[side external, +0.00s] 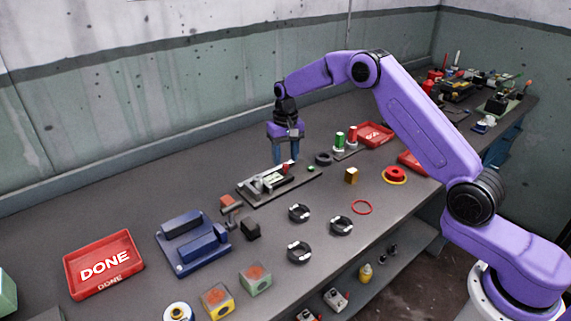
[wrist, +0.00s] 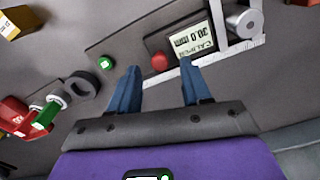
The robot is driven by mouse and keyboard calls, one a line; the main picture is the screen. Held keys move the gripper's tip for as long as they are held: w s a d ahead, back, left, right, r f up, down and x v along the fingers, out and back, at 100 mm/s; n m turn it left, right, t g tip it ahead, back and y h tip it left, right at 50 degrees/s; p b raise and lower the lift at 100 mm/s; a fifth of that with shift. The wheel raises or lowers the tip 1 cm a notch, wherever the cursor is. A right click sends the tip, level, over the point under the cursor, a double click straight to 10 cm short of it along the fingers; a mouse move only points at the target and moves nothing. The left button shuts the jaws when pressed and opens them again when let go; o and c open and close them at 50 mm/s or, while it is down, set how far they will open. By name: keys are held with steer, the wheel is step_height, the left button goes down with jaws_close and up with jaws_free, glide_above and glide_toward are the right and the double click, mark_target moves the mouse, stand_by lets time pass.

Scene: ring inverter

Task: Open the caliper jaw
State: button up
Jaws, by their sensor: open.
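The caliper (side external: 268,180) lies on a dark base plate (side external: 300,184) in the middle of the bench. In the wrist view its display (wrist: 193,40) appears upside down and seems to read 30.0 mm. A pale rail (wrist: 215,58) runs along the display, and a silver round part (wrist: 245,22) stands at the right. My gripper (side external: 287,160) points down over the right part of the caliper. In the wrist view its blue fingers (wrist: 160,66) are apart, with a red button (wrist: 159,61) showing between their tips. Nothing is gripped. I cannot tell whether a finger touches the rail.
A green button (wrist: 106,63) and a dark ring (side external: 323,158) are close by. A brass block (side external: 351,175) and several black rings (side external: 299,213) are in front. A red DONE tray (side external: 104,264) is at the left.

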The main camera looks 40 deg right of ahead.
mark_target(285, 165)
steer(key=shift+f, duration=1.7)
jaws_close()
steer(key=shift+d, duration=1.8)
jaws_free()
steer(key=shift+d, duration=0.1)
steer(key=shift+r, duration=0.15)
